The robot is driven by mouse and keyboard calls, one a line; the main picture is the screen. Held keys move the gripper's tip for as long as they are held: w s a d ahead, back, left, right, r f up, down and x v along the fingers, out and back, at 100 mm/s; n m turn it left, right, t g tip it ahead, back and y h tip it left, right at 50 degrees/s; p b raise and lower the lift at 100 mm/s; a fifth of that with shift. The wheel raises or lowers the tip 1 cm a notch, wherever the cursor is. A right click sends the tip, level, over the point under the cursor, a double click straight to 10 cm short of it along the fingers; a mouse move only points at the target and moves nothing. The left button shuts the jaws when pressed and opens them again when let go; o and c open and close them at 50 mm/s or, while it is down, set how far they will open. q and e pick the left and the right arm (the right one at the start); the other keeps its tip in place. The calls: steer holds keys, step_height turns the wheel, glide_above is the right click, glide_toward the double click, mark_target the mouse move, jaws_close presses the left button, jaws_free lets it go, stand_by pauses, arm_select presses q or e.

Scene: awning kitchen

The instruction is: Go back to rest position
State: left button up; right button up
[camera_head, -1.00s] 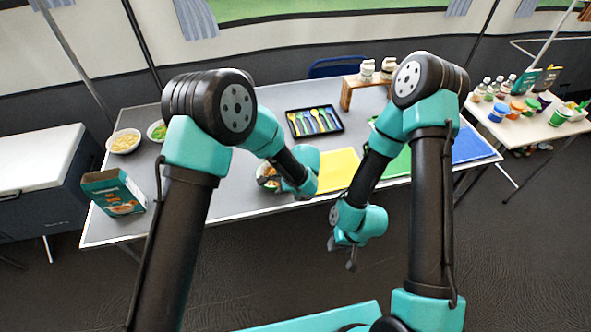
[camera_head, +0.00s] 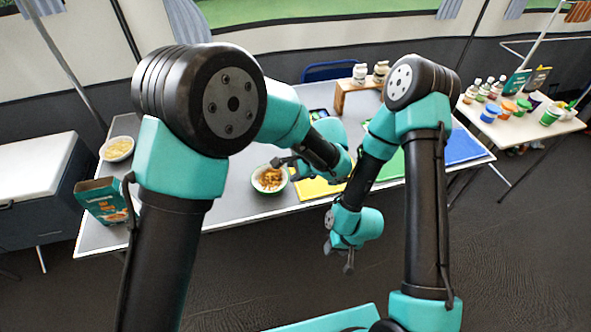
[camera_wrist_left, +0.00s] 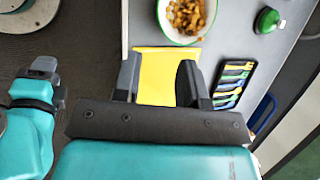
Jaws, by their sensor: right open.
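My left gripper (camera_head: 284,163) is above the table beside the bowl of food. In the left wrist view its two fingers (camera_wrist_left: 158,82) are apart with nothing between them, and the yellow mat shows below. My right gripper (camera_head: 340,258) hangs in front of the table's near edge, pointing down. I see nothing held in it, though its fingers are small here. The bowl (camera_head: 258,187) is white with a green rim and holds brown food. It also shows in the left wrist view (camera_wrist_left: 164,32), apart from the fingers.
A yellow mat (camera_head: 318,190), a green mat (camera_head: 392,168) and a blue mat (camera_head: 463,147) lie on the table. A carton (camera_head: 103,200) and a pale bowl (camera_head: 118,149) stand at the left. A cutlery tray (camera_wrist_left: 232,85) and a green-lidded item (camera_wrist_left: 267,20) show in the wrist view.

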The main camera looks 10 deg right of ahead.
stand_by(0.4)
arm_select(q)
steer(key=s+a+f+n+g+h, duration=0.2)
steer(key=a+f+n+g, duration=0.1)
steer(key=a+f, duration=0.45)
steer(key=s+a+f+n+g+h, duration=0.2)
steer(key=s+a+f+n+h, duration=0.15)
steer(key=a+f, duration=0.45)
steer(key=s+a+f+n+h, duration=0.1)
steer(key=s+a+f+n, duration=0.1)
steer(key=a, duration=0.4)
steer(key=s+a+f+n+t, duration=0.1)
steer(key=s+a+f+n, duration=0.2)
steer(key=s+a+n, duration=0.2)
steer(key=s+a+f+n+t+h, duration=0.1)
steer(key=s+a+n, duration=0.3)
steer(key=a, duration=0.5)
steer(key=shift+f+n+h, duration=0.35)
steer(key=shift+f+n, duration=0.3)
steer(key=shift+n, duration=0.2)
steer(key=shift+s, duration=0.1)
